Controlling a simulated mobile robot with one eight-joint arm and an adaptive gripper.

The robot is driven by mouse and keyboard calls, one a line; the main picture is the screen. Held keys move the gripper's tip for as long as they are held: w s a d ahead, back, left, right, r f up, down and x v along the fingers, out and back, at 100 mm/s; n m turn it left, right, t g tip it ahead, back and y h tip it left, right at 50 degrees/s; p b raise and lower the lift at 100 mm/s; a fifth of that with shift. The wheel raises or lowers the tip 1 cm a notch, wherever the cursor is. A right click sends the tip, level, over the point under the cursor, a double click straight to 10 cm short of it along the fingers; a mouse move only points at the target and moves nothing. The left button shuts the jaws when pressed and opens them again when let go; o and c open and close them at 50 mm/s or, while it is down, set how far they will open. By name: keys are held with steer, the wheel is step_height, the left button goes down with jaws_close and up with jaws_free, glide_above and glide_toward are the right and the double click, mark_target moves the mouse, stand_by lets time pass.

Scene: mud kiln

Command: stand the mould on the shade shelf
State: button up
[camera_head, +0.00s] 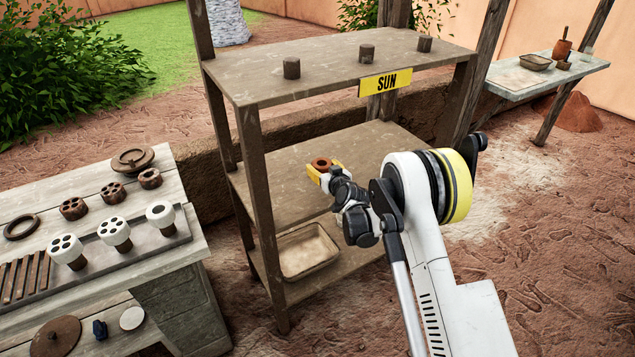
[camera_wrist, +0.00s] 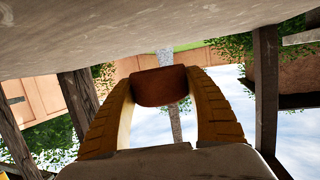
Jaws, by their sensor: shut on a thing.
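The mould (camera_head: 321,162) is a small reddish-brown round piece with a dark opening on top. My gripper (camera_head: 322,170), with yellow fingers, is shut on it. In the wrist view, which is upside down, the mould (camera_wrist: 160,88) sits between both fingers. The mould is over the plain middle shelf (camera_head: 290,190), under the top shelf (camera_head: 330,66) that bears the yellow SUN sign (camera_head: 385,82). The middle shelf shows as the grey surface (camera_wrist: 90,35) in the wrist view. I cannot tell whether the mould touches it. No sign shows on the middle shelf.
Several dark cylinders, one of them here (camera_head: 291,68), stand on the top shelf. A shallow tray (camera_head: 308,268) lies on the bottom shelf. Wooden posts (camera_head: 257,185) frame the rack. A workbench (camera_head: 185,240) with moulds stands at left. The middle shelf is otherwise clear where visible.

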steer(key=shift+w+a+f+b, duration=0.2)
steer(key=shift+w+a+f, duration=0.05)
steer(key=shift+a+f, duration=0.25)
steer(key=shift+w+a+f+b, duration=0.2)
steer(key=shift+a+f, duration=0.15)
steer(key=shift+a, duration=0.25)
step_height(320, 180, down, 4)
steer(key=shift+r+b, duration=0.1)
steer(key=shift+b, duration=0.9)
steer(key=shift+r, duration=0.1)
steer(key=o, duration=1.3)
steer(key=shift+o, duration=0.2)
